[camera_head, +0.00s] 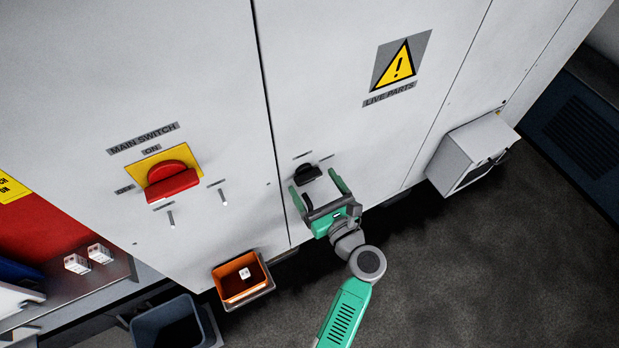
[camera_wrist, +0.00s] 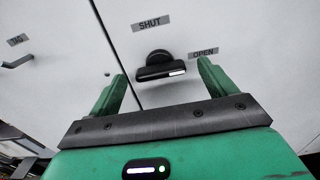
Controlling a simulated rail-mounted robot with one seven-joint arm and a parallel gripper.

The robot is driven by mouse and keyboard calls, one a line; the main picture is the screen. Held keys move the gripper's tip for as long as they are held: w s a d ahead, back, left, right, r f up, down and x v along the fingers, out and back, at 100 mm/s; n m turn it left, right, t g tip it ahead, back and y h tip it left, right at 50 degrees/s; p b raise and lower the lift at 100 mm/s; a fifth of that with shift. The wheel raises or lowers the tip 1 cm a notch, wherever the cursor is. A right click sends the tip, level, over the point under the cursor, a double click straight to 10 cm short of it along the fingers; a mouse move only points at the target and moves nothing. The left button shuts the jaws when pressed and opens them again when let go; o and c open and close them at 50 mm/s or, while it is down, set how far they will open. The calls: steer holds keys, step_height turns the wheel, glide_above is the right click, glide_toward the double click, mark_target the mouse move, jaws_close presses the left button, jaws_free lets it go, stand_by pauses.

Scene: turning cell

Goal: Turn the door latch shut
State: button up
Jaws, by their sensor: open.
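The door latch (camera_head: 307,174) is a small black turn handle on the pale cabinet door. In the wrist view the latch (camera_wrist: 160,68) shows a round hub and a bar lying nearly level. A white mark on the bar's right end sits on the side of the OPEN label (camera_wrist: 203,53). The SHUT label (camera_wrist: 151,22) is above the hub. My gripper (camera_head: 311,180) is open, with a green finger on either side of the latch. In the wrist view my gripper (camera_wrist: 162,70) shows gaps between the bar and both fingers. I cannot tell how deep the fingertips reach.
A red main switch (camera_head: 171,182) on a yellow plate is left of the door seam, with pegs below it. An orange bin (camera_head: 240,279) stands lower left. A grey box (camera_head: 470,155) juts out at the right. The dark floor (camera_head: 480,270) is clear at lower right.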

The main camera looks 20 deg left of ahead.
steer(key=shift+x, duration=1)
steer(key=c, duration=1)
